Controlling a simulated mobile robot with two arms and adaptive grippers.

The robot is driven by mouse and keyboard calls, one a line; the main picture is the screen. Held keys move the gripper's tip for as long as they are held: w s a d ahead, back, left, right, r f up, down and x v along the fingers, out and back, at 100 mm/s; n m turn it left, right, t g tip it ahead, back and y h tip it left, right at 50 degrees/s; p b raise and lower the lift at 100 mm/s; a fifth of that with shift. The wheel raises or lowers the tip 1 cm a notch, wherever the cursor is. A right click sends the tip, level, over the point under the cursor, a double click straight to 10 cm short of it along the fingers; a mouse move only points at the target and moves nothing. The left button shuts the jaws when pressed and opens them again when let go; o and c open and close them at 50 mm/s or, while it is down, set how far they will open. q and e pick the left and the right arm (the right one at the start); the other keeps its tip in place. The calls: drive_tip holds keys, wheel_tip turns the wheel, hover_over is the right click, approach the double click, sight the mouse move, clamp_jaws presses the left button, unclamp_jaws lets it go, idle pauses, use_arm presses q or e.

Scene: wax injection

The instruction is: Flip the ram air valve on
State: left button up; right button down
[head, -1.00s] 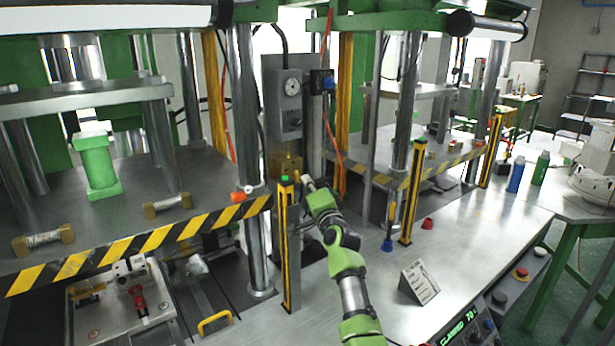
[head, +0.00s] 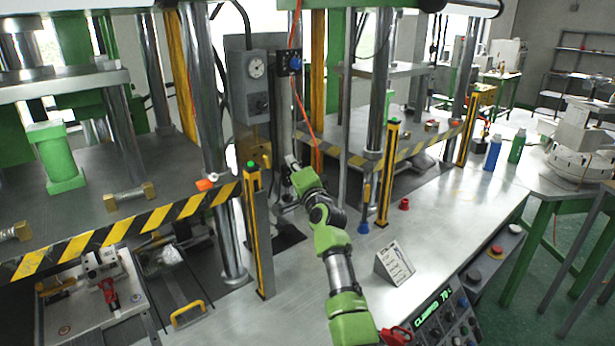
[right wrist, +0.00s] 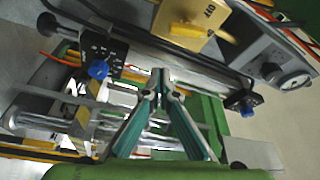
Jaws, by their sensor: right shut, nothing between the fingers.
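A yellow plate (head: 258,146) with a yellow lever is mounted below the grey gauge box. It also shows at the top of the right wrist view, where the plate (right wrist: 193,16) bears black lettering and the yellow lever (right wrist: 200,33) lies across its lower edge. My right gripper (head: 290,162) is just right of the plate in the head view, apart from the lever. In the right wrist view its fingertips (right wrist: 161,73) are together and empty, below the lever in the picture. No label naming the ram air valve is readable. My left gripper is not seen.
The gauge box (head: 250,82) and a blue-knobbed black switch (head: 293,62) are above my gripper. A black-and-yellow post (head: 256,230) stands to its left, another (head: 388,175) to its right. An orange hose hangs close by.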

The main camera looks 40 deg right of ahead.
use_arm(q)
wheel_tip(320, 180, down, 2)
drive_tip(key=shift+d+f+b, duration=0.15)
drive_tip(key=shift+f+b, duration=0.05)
drive_tip(key=shift+b, duration=0.75)
use_arm(e)
drive_tip(key=a+r+v, duration=0.1)
drive_tip(key=v, duration=0.8)
drive_tip(key=shift+f, duration=0.25)
